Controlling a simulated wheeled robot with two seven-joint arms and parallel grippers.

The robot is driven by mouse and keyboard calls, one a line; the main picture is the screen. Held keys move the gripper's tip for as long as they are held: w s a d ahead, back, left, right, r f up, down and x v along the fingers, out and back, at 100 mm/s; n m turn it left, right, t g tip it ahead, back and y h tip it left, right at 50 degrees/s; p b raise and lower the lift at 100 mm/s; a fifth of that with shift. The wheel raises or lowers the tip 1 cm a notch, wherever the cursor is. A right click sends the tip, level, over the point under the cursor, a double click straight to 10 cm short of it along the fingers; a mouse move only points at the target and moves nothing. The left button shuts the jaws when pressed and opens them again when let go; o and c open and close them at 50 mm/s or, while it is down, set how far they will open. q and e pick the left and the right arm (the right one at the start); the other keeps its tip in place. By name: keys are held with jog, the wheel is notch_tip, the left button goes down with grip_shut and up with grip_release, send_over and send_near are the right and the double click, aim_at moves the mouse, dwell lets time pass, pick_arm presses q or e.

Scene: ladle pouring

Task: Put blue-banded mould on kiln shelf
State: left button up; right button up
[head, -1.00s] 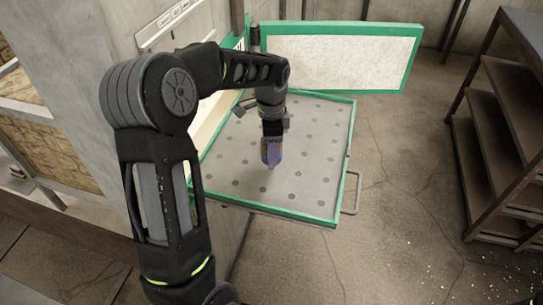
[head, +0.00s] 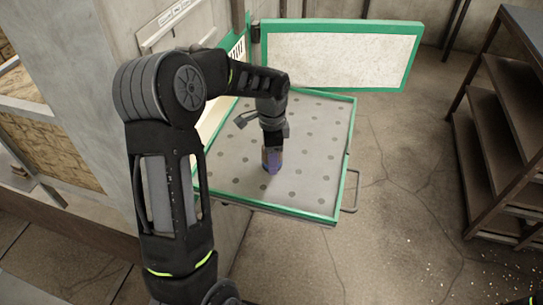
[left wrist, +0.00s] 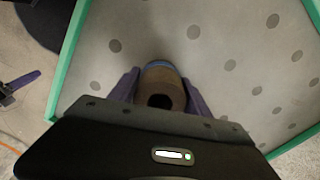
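My left gripper (head: 272,150) is over the green-edged kiln shelf (head: 225,175), fingers pointing down. In the left wrist view its purple fingers (left wrist: 160,92) are on both sides of a brown hollow mould (left wrist: 165,78) with a blue band, and appear shut on it. The mould (head: 272,163) is upright at or just above the shelf; I cannot tell if its base touches. A purple finger and dark body at the left edge of the left wrist view look like my right gripper (left wrist: 20,84), partly cut off.
The shelf surface around the mould is bare, with dark round spots. A raised green rim runs along its edges. A green-framed panel (head: 335,55) stands behind it. The kiln wall (head: 60,140) is at left. A brown rack (head: 505,130) stands at right, with open floor between.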

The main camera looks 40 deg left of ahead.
pick_arm(q)
jog(key=o, duration=0.3)
notch_tip(320, 180, up, 12)
jog(key=shift+r+b, duration=0.2)
jog(key=shift+b, duration=0.15)
dwell(0.3)
dwell(0.5)
